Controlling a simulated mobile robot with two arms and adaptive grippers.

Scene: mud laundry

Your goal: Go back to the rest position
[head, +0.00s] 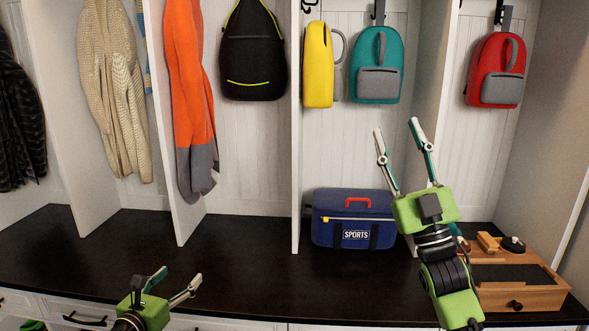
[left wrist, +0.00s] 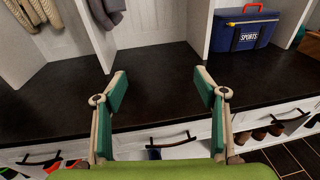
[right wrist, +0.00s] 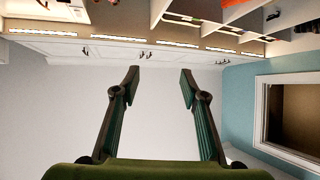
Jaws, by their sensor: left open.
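My left gripper (head: 172,281) is open and empty, low in front of the dark bench top near its front edge. Its two fingers stand wide apart in the left wrist view (left wrist: 160,90). My right gripper (head: 398,132) is raised in front of the right-hand cubbies, fingers pointing up. It is open and empty, and its spread fingers show in the right wrist view (right wrist: 158,80) against the pale wall and upper cabinets.
The dark bench top (head: 230,260) is mostly clear. A blue sports bag (head: 352,232) and a wooden box (head: 520,290) stand on it at the right. Backpacks, including a teal one (head: 376,50) and a red one (head: 495,60), hang behind my right arm. White dividers (head: 176,205) separate the cubbies.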

